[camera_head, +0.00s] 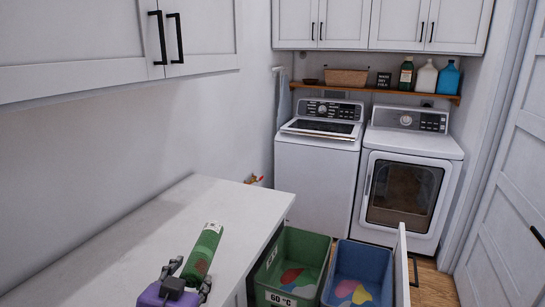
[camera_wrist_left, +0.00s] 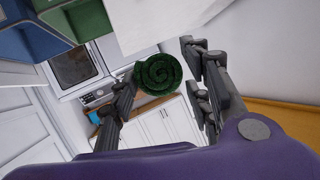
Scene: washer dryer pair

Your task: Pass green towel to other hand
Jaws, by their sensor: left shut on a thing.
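The green towel (camera_head: 203,252) is rolled into a cylinder. In the head view it tilts up and to the right out of my purple left gripper (camera_head: 188,280), over the white counter. In the left wrist view the round spiral end of the green towel (camera_wrist_left: 158,73) shows between the dark fingers of my left gripper (camera_wrist_left: 163,85). My left gripper is shut on the towel and its body hides the lower end in the head view. My right gripper is in neither view.
A white counter (camera_head: 130,225) lies below the left gripper. A green bin (camera_head: 305,248) and a blue bin (camera_head: 358,270) sit in an open drawer to its right. The washer (camera_head: 315,180) and dryer (camera_head: 405,140) stand behind, under a shelf with bottles.

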